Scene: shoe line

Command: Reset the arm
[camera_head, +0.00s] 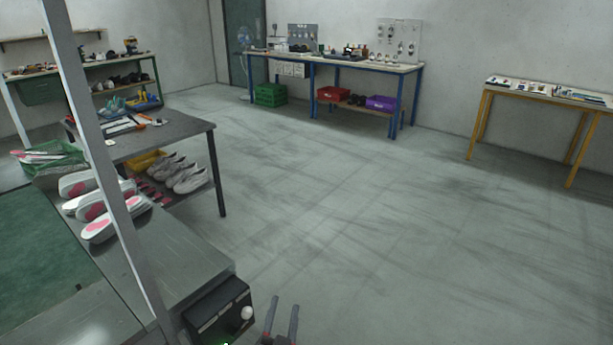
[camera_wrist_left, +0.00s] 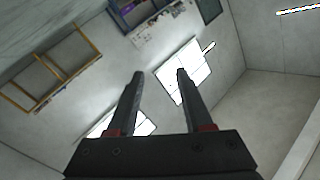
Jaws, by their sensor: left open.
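My left gripper (camera_head: 283,318) shows at the bottom edge of the head view, just right of a black control box. Its two fingers point up and stand apart, with nothing between them. In the left wrist view the same gripper (camera_wrist_left: 159,75) is open and empty, and the room behind it appears tilted, with windows and walls beyond the fingers. My right gripper is not in either view.
The black control box (camera_head: 219,310) with a white knob sits at the corner of a metal bench (camera_head: 170,255) bearing several shoe soles (camera_head: 92,197). A grey post (camera_head: 95,130) rises at left. A dark table (camera_head: 185,128) stands behind. The floor at centre and right is clear.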

